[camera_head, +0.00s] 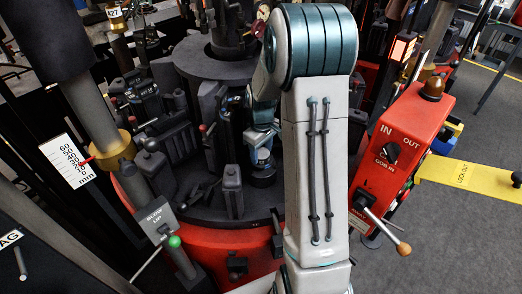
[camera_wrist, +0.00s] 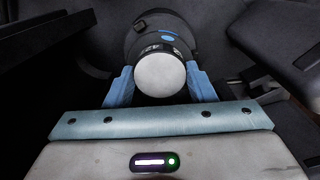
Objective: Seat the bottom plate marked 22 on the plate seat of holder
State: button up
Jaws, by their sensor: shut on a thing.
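My gripper (camera_wrist: 162,86) has its two blue fingers shut on a round, pale-topped part, which I take to be the bottom plate (camera_wrist: 160,76). A dark band with a small label sits just beyond its pale face, and its mark is too small to read. In the head view my gripper (camera_head: 263,152) points down over the dark rotary table, with a dark round piece (camera_head: 262,179) just below it. Whether that piece is the plate or part of the holder I cannot tell. The plate seat is not clearly visible, and contact below the plate is hidden.
Dark mould parts (camera_head: 232,190) stand close on the left of my gripper. The red control box (camera_head: 412,135) with a lever is to the right. A grey column with a brass collar (camera_head: 115,145) and millimetre scale (camera_head: 66,160) stands left. My forearm hides the table's right part.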

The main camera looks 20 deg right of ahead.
jog(key=shift+f+b, duration=0.9)
jog(key=shift+f, duration=0.1)
dwell(1.4)
jog(key=o, duration=1.2)
jog(key=shift+o, duration=0.2)
notch_tip(320, 180, up, 14)
jog(key=shift+b, duration=0.35)
notch_tip(320, 180, up, 7)
jog(key=p, duration=0.6)
send_over(261, 153)
